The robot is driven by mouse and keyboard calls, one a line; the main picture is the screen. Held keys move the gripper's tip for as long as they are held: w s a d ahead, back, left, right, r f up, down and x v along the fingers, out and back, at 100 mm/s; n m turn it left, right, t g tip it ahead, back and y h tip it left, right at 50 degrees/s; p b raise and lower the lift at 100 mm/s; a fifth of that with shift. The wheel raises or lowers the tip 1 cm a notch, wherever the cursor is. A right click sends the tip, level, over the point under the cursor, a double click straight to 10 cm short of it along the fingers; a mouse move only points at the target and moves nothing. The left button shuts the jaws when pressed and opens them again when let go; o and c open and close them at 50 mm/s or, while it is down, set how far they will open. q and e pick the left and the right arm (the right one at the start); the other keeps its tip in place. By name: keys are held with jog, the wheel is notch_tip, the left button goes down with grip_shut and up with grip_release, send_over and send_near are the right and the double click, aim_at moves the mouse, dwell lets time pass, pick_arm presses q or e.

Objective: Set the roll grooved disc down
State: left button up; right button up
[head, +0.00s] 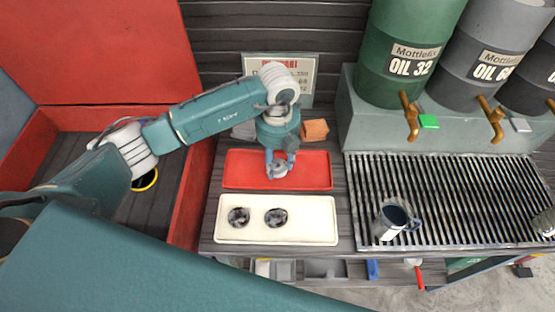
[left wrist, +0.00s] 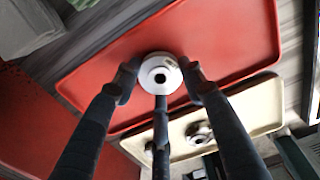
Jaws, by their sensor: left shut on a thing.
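The roll grooved disc (left wrist: 160,75) is a small pale metal disc with a dark centre hole. It also shows in the head view (head: 278,171), over the red tray (head: 245,170). My left gripper (head: 278,162) points down from above with its dark fingers shut around the disc; the fingers also show in the left wrist view (left wrist: 158,85). I cannot tell whether the disc touches the tray. The cream tray (head: 260,237) in front holds two similar dark-and-silver discs, the left one (head: 238,217) and the right one (head: 276,217). My right gripper is not in view.
A metal mug (head: 392,221) stands on the slatted grate (head: 450,200) at the right. Oil drums with orange taps stand behind it. An orange block (head: 315,130) and a sign (head: 290,72) are behind the red tray. A red-walled bin (head: 190,200) is at the left.

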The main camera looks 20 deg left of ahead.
pick_arm(q)
jog(key=o, duration=1.5)
jog(key=shift+c, duration=0.2)
jog(key=shift+r, duration=0.2)
jog(key=shift+w+r, duration=0.1)
jog(key=shift+r, duration=0.2)
notch_tip(320, 180, up, 11)
jog(key=b, duration=0.2)
jog(key=shift+b, duration=0.35)
jog(key=shift+r, duration=0.1)
